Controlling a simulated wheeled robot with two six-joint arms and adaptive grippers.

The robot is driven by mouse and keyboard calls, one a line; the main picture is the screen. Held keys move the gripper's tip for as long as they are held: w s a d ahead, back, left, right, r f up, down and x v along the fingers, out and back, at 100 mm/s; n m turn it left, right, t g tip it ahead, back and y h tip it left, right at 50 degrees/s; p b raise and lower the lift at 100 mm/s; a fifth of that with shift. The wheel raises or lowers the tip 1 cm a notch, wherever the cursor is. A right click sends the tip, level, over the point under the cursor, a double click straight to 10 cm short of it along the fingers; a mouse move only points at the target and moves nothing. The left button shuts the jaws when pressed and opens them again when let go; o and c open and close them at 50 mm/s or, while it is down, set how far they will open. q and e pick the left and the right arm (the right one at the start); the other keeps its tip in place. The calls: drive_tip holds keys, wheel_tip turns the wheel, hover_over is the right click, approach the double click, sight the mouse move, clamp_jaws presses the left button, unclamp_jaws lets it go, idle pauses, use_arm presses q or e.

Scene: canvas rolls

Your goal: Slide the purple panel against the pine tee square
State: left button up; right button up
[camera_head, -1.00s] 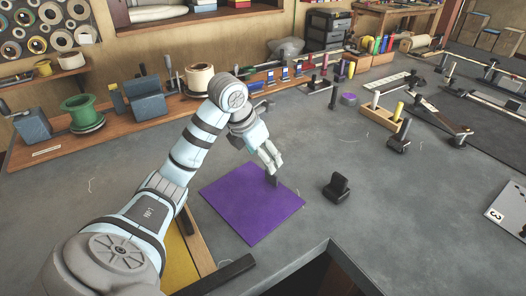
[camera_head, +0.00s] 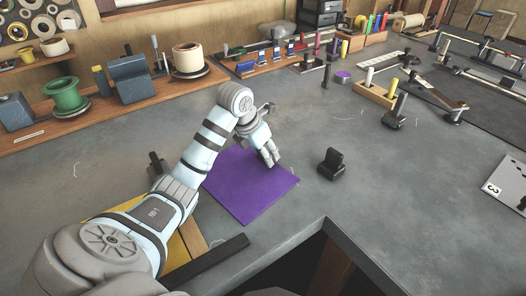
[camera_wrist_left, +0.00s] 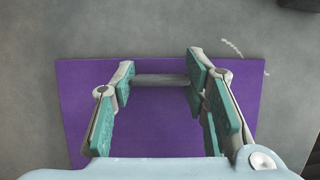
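The flat purple panel (camera_head: 245,190) lies on the grey bench; it also fills much of the left wrist view (camera_wrist_left: 85,95). A pale wood strip (camera_head: 192,238), apparently the pine tee square, lies left of the panel, partly hidden by my left arm. My left gripper (camera_head: 270,158) is low over the panel's far right part. In the left wrist view its two fingers (camera_wrist_left: 161,75) stand wide apart, on either side of a short grey bar (camera_wrist_left: 160,80) over the panel. I cannot tell whether the fingers touch the bar. My right gripper is out of view.
A black bar (camera_head: 212,257) and a yellow sheet (camera_head: 178,256) lie by the wood strip. A black block (camera_head: 331,164) stands right of the panel. The bench edge (camera_head: 325,222) is close in front. Spools and tools line the back.

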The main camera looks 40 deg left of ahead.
sight(259, 178)
use_arm(q)
drive_tip(key=shift+c, duration=1.1)
drive_tip(key=shift+m+h, duration=0.4)
drive_tip(key=shift+m, duration=0.7)
drive_tip(key=shift+s+d+p, duration=0.25)
drive_tip(key=shift+s+d, duration=0.2)
drive_tip(key=shift+s, duration=0.8)
drive_tip(key=shift+s+d+p, duration=0.2)
drive_tip(key=shift+s+d, duration=0.25)
drive_tip(key=shift+s, duration=0.75)
drive_tip(key=shift+s+d+p, duration=0.25)
drive_tip(key=shift+s+d, duration=0.2)
drive_tip(key=shift+s, duration=0.8)
drive_tip(key=o, duration=1.3)
drive_tip(key=v, duration=1.2)
